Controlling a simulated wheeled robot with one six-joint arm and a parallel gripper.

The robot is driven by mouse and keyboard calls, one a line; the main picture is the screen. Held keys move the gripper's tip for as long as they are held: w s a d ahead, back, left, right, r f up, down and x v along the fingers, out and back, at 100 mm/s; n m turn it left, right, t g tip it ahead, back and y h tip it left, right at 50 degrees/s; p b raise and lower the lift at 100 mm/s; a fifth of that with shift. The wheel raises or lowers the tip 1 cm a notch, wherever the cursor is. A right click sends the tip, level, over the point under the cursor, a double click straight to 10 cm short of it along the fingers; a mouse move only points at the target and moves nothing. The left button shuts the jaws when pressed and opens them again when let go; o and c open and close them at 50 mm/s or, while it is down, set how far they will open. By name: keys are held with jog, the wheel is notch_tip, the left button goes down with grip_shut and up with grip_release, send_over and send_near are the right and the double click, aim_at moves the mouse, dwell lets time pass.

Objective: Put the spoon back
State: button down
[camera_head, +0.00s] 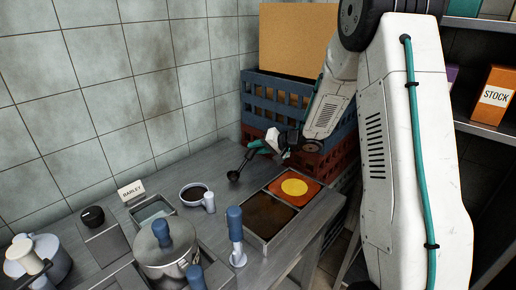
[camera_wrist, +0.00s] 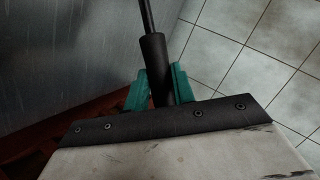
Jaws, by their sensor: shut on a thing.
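My gripper (camera_head: 264,146) is shut on the handle of a dark spoon (camera_head: 234,176), above the back of the counter. The spoon hangs tilted, with its round end down and to the left of the gripper. In the wrist view the teal fingers of my gripper (camera_wrist: 157,88) stand on both sides of the spoon's black handle (camera_wrist: 152,52). The spoon's far end is out of that view. I cannot tell whether the spoon touches the counter.
A two-part tray (camera_head: 269,240) with brown and orange contents is on the counter (camera_head: 215,236). A small dark-filled pan (camera_head: 183,199), a bin with a BARLEY sign (camera_head: 131,190) and a lidded pot (camera_head: 165,252) stand left. Blue crates (camera_head: 262,105) stand behind my gripper.

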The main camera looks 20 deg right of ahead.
jog(key=shift+f, duration=0.45)
jog(key=c, duration=1.1)
grip_release()
jog(key=v, duration=0.8)
jog(key=shift+f, duration=0.1)
